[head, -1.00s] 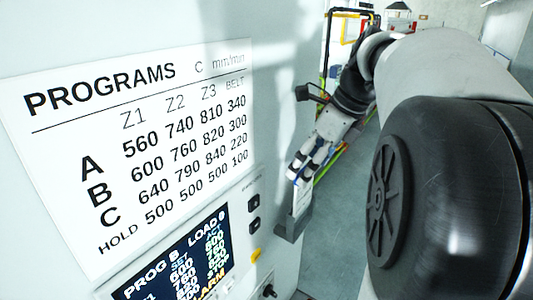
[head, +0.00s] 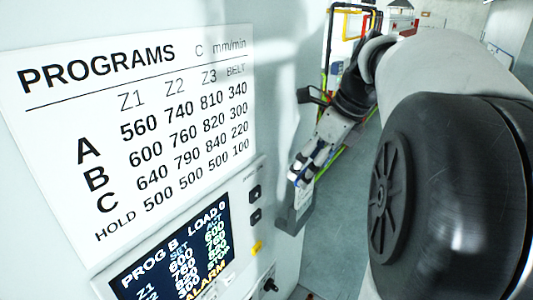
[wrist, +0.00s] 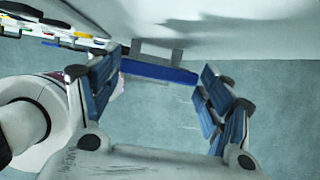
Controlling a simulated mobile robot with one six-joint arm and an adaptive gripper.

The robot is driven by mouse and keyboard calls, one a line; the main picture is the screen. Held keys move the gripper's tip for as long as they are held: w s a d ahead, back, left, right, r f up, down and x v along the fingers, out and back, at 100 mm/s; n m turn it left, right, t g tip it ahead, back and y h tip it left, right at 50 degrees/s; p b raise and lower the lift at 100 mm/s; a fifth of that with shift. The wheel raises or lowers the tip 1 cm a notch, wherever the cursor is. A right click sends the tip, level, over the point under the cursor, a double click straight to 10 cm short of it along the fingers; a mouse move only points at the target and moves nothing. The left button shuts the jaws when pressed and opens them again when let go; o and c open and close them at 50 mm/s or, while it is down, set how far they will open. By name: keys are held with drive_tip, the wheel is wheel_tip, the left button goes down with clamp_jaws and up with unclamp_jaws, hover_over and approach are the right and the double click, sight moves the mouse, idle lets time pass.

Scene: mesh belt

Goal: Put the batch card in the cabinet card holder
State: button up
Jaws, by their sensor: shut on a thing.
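My gripper (head: 300,176) is at the cabinet's side, with its fingers pointing down. The batch card (head: 303,196) is a pale piece under the fingertips. In the wrist view a blue strip, which looks like the card's edge (wrist: 160,72), spans between the two blue-padded fingers of my gripper (wrist: 165,95), which are shut on it. The grey card holder (head: 291,219) is on the cabinet side just below the card; grey parts of it (wrist: 155,52) show behind the strip. The card's lower end overlaps the holder; I cannot tell how deep it sits.
The cabinet front carries a PROGRAMS sign (head: 135,130) and a lit display (head: 175,262), with buttons (head: 255,193) beside them. Teal floor (head: 345,215) lies open right of the holder. A yellow and black pipe frame (head: 330,60) stands behind.

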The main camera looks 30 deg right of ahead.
drive_tip(key=shift+f+b, duration=0.65)
drive_tip(key=shift+f, duration=0.55)
drive_tip(key=o, duration=1.2)
drive_tip(key=v, duration=1.2)
drive_tip(key=shift+s, duration=0.1)
